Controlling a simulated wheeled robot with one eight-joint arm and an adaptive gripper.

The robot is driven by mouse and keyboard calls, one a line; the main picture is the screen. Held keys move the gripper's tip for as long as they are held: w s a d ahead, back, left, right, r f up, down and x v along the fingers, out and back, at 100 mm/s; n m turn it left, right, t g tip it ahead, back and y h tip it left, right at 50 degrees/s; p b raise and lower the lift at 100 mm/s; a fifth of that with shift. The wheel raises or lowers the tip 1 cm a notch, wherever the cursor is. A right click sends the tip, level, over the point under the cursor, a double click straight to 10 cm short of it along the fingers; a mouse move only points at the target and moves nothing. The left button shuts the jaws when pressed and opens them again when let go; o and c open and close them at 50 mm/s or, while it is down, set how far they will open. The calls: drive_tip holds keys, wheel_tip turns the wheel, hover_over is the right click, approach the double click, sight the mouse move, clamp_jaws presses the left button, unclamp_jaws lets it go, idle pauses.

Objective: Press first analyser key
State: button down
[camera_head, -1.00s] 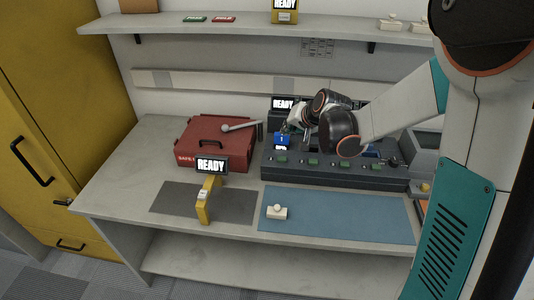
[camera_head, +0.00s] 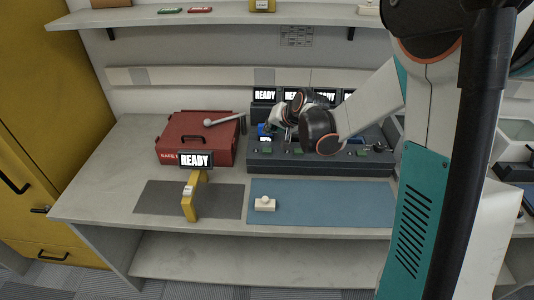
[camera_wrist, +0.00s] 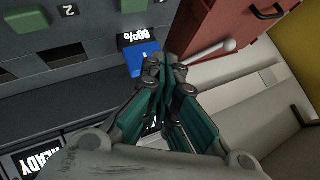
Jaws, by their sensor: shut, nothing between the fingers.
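A dark analyser bank with a row of READY screens (camera_head: 265,95) stands at the back of the bench, behind a dark charger block (camera_head: 345,166) with green keys along its front. In the wrist view a READY screen (camera_wrist: 38,161) shows at the lower left. A blue battery (camera_wrist: 143,60) with an 80% display sits in the charger block. My gripper (camera_wrist: 166,66) is shut and empty, its tips over or beside the blue battery; contact cannot be told. The analyser's first key cannot be picked out; my gripper hides part of that area.
A red case (camera_head: 190,150) with a grey-headed lever stands left of the charger block. A yellow stand (camera_head: 190,205) with a READY screen is on the grey mat. A small cream block (camera_head: 265,204) is on the blue mat (camera_head: 330,208). A shelf runs above.

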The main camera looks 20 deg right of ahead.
sight(270, 149)
drive_tip(key=shift+f+b, duration=1.65)
drive_tip(key=shift+f, duration=1.05)
drive_tip(key=shift+f+b, duration=0.35)
drive_tip(key=shift+f+b, duration=0.4)
drive_tip(key=shift+f, duration=0.05)
drive_tip(key=shift+r, duration=0.1)
drive_tip(key=shift+r+p, duration=0.6)
drive_tip(key=shift+r, duration=0.2)
drive_tip(key=shift+r+p, duration=1.7)
drive_tip(key=shift+r, duration=0.75)
